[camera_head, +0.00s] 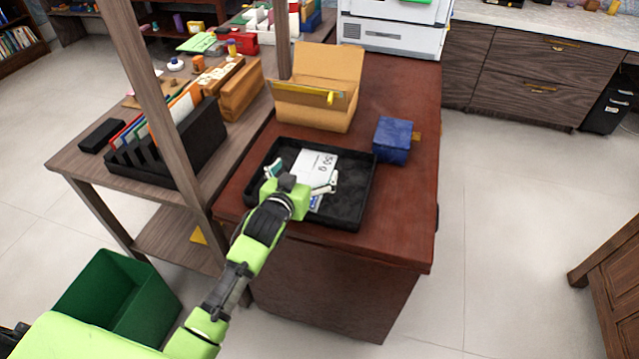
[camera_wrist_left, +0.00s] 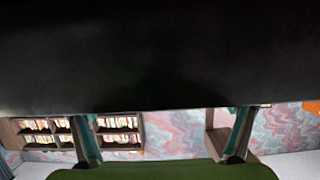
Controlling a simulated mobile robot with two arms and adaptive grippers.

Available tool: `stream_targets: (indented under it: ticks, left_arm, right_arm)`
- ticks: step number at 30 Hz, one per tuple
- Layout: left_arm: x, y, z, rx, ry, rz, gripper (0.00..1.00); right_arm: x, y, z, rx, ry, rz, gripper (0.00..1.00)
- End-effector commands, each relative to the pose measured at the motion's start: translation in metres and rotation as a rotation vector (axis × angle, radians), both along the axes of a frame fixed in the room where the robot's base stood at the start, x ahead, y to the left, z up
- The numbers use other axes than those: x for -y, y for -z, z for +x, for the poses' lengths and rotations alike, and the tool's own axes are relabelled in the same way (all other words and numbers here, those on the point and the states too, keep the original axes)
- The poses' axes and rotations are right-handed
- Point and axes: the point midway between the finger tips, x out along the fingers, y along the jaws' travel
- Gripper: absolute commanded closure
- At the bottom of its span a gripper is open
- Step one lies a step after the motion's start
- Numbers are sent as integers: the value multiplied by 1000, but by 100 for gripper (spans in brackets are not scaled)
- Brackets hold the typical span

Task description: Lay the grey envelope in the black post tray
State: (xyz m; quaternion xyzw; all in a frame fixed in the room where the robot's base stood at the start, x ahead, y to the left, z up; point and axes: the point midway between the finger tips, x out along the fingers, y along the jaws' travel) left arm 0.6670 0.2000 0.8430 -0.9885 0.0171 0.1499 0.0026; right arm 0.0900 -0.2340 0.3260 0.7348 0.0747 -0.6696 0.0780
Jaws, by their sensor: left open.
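The black post tray (camera_head: 352,206) sits on the red-brown desk near its front left. A pale grey-white envelope (camera_head: 318,163) marked "50 g" lies in the tray, its near part hidden by my gripper. My left gripper (camera_head: 300,180) is over the tray at the envelope's near end, fingers spread apart; I cannot tell whether they touch it. In the left wrist view the open fingers (camera_wrist_left: 163,135) show at the bottom with nothing visible between them, and a dark surface fills the top. My right gripper is in neither view.
An open cardboard box (camera_head: 312,108) stands behind the tray, and a dark blue box (camera_head: 393,140) stands behind its right corner. A wooden shelf post (camera_head: 160,110) rises to the left. A green bin (camera_head: 120,300) is on the floor. The desk's right side is clear.

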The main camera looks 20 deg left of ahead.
Motion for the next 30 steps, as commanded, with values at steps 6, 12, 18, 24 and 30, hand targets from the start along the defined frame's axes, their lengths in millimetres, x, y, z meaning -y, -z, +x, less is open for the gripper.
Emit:
stream_targets:
  ticks: [6,12,18,24,30]
  left_arm:
    - [-1,-4,-17,0,0,0,5]
    - [-2,-15,-52,0,1,0,5]
    - [-3,-26,-87,0,1,0,5]
    - [-4,-33,-109,0,0,0,5]
    - [-4,-36,-114,2,0,0,5]
  right_arm:
    - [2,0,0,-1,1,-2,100]
    - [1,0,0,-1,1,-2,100]
    - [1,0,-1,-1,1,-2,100]
    - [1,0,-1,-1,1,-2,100]
    - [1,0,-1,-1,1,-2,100]
